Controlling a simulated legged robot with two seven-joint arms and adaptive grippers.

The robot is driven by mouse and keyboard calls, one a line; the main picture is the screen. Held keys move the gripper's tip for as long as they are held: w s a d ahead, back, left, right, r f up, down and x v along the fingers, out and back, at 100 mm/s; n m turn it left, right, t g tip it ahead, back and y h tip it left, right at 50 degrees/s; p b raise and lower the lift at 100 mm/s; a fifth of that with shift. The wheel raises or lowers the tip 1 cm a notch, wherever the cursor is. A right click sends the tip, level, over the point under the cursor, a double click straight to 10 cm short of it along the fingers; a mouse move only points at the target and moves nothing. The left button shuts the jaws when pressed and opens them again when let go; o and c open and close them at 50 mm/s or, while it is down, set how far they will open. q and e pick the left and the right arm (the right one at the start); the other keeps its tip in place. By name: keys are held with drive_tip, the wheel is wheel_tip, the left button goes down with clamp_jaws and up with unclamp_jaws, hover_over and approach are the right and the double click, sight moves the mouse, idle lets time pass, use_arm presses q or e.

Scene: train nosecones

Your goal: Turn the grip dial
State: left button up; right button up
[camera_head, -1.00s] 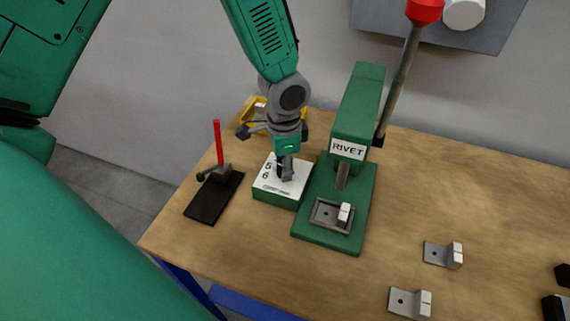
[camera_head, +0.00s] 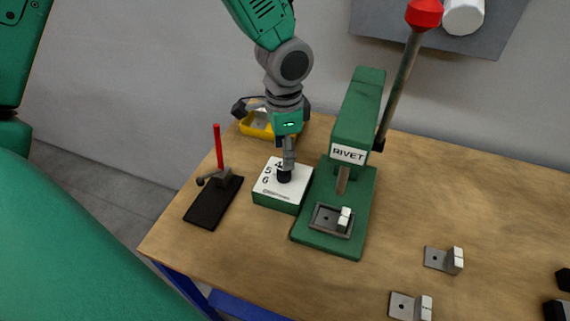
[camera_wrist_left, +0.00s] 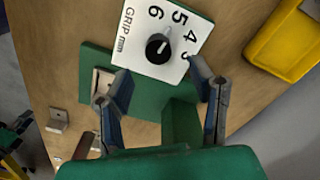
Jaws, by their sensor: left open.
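The grip dial is a black round knob (camera_head: 284,176) on a white-topped green box (camera_head: 276,199) marked with numbers. In the left wrist view the knob (camera_wrist_left: 158,47) has a pale pointer line, and 4, 5, 6 and "GRIP mm" show on the white plate (camera_wrist_left: 190,22). My left gripper (camera_head: 288,160) is just above and behind the knob in the head view. In the wrist view its two fingers (camera_wrist_left: 160,78) are spread apart and empty, with the knob beyond the tips. They do not grip it.
The green rivet press (camera_head: 348,135) stands right beside the box. A black stand (camera_head: 213,202) with a red lever is to its left, a yellow bin (camera_head: 257,127) behind. Metal brackets (camera_head: 443,259) lie at the right. The table's middle right is clear.

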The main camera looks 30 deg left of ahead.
use_arm(q)
wheel_tip(320, 180, up, 6)
drive_tip(key=shift+f, duration=0.25)
idle(0.5)
